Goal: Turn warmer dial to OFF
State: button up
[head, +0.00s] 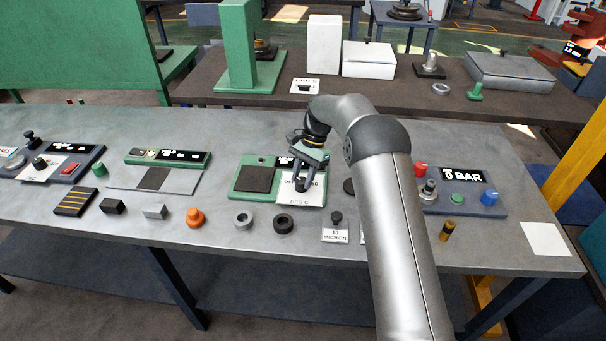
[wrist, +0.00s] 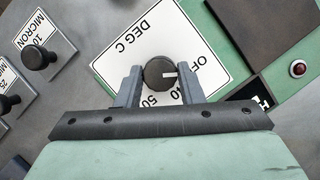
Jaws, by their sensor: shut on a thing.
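The warmer (head: 256,178) is a green box with a dark square plate and a white dial card marked OFF, 40, 50 and DEG C. The black dial knob (wrist: 159,73) sits on this card (wrist: 135,37) in the wrist view. Its white pointer line points to the right in that view, near the 40 and OFF marks; the exact mark is hard to tell. My gripper (wrist: 159,84) is shut on the knob, one finger at each side. In the head view my gripper (head: 302,182) covers the knob from above.
A red indicator light (wrist: 298,68) is on the warmer. Black-knobbed pieces on cards, one marked 10 MICRON (wrist: 37,57), stand beside it. A black ring (head: 283,223) and a grey ring (head: 243,219) lie in front. A panel reading 0 BAR (head: 463,199) is at right.

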jog(key=shift+n, duration=0.6)
jog(key=o, duration=1)
jog(key=p+v, duration=0.5)
jog(key=v, duration=1.2)
jog(key=shift+w+a+r, duration=0.2)
jog(key=shift+a+r, duration=0.05)
